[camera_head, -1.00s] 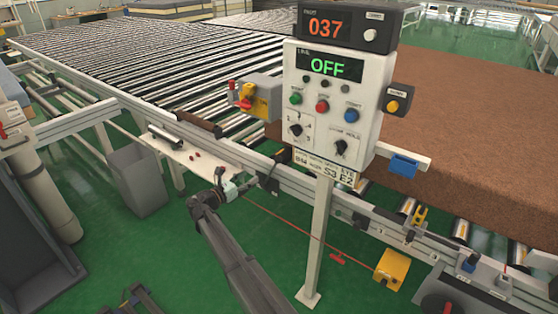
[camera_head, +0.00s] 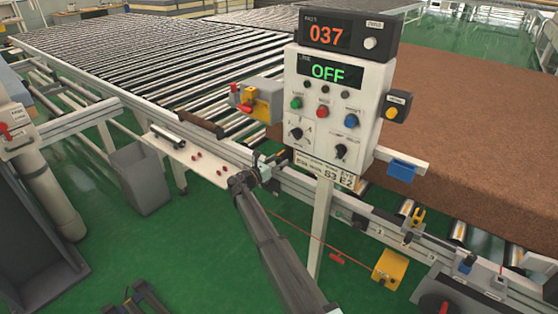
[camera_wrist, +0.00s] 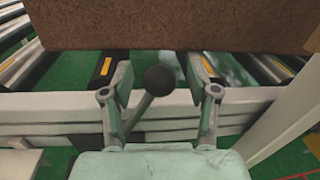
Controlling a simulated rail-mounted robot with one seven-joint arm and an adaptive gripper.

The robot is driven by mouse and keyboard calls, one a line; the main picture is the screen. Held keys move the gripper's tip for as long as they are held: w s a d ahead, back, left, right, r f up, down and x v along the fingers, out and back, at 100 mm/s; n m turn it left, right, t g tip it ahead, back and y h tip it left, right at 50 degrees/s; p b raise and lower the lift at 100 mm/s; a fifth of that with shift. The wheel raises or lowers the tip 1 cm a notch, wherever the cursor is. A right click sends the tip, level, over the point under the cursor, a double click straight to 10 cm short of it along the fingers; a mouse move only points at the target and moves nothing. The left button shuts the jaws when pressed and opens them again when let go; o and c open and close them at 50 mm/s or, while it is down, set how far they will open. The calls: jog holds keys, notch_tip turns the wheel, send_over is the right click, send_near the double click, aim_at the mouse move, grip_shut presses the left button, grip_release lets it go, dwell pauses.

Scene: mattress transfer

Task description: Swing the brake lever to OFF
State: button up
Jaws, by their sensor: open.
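The brake lever (camera_wrist: 160,80) shows in the wrist view as a dark round knob on a thin grey stem. The stem leans, running from the knob down to the left toward the pale rail. My gripper (camera_wrist: 162,88) is open, with one finger on each side of the knob and a gap visible on both sides. In the head view my gripper (camera_head: 272,163) is at the conveyor's side rail, just left of the control panel's post. The lever is too small and covered there to make out clearly.
The control panel (camera_head: 336,110) stands right beside my gripper on a white post (camera_head: 321,220); its display reads OFF. A brown mattress (camera_head: 470,130) lies on the rollers behind. A yellow box (camera_head: 387,268) hangs low at right.

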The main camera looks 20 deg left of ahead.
jog(key=shift+w+d, duration=0.1)
jog(key=shift+w, duration=0.2)
grip_shut()
